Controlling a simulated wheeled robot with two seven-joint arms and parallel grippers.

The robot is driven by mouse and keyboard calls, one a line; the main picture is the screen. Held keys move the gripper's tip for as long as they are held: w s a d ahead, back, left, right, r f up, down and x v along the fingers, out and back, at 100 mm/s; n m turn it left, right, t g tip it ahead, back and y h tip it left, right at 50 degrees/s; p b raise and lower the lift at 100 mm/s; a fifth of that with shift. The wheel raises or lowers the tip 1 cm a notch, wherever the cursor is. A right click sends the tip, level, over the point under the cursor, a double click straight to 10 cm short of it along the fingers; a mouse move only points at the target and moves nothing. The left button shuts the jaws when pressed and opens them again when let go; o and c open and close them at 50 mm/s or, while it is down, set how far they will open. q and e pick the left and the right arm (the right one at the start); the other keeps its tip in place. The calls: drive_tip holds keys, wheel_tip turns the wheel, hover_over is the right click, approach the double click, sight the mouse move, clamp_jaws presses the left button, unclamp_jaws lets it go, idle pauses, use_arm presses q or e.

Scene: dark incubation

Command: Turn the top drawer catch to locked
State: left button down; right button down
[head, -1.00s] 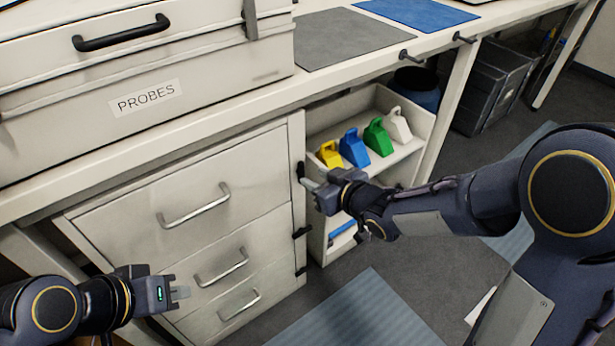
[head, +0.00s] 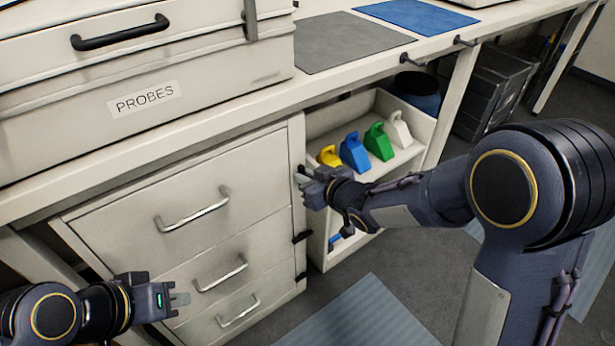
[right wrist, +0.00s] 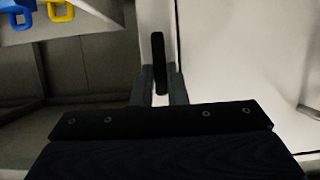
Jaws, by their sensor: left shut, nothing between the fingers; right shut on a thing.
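The top drawer catch (head: 301,168) is a small black bar on the cabinet's right edge strip, beside the top drawer (head: 150,200). In the right wrist view the catch (right wrist: 158,62) stands upright, in line with the strip. My right gripper (head: 303,178) is at the catch, with its fingers (right wrist: 159,88) shut on the catch's near part; that part is partly hidden. The top drawer looks closed. My left gripper (head: 181,299) is shut and empty in front of the lower drawers, away from the catch.
Two lower catches (head: 301,237) (head: 300,276) lie crosswise beside the lower drawers. An open shelf (head: 425,128) with yellow, blue, green and white scoops stands right of the cabinet. The worktop edge (head: 260,108) overhangs the drawers. Floor is clear in front.

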drive_tip(key=shift+d, duration=0.1)
drive_tip(key=m+y+p, duration=0.1)
drive_tip(key=m+p, duration=0.1)
drive_tip(key=p, duration=0.1)
drive_tip(key=m+g+y+p, duration=0.1)
drive_tip(key=m+y+p, duration=0.1)
drive_tip(key=m+p, duration=0.1)
drive_tip(key=w+d+m+g+y+p, duration=0.1)
drive_tip(key=m+p, duration=0.1)
drive_tip(key=p, duration=0.1)
drive_tip(key=shift+f, duration=0.2)
drive_tip(key=shift+f+m+y+p, duration=0.2)
drive_tip(key=shift+m+y+p, duration=0.4)
drive_tip(key=shift+m, duration=0.3)
drive_tip(key=shift+f+m+y+b, duration=0.3)
drive_tip(key=shift+m+y, duration=0.25)
drive_tip(key=shift+m, duration=0.6)
drive_tip(key=shift+f+m+y+b, duration=0.15)
drive_tip(key=shift+m+y+b, duration=0.3)
drive_tip(key=shift+m, duration=0.7)
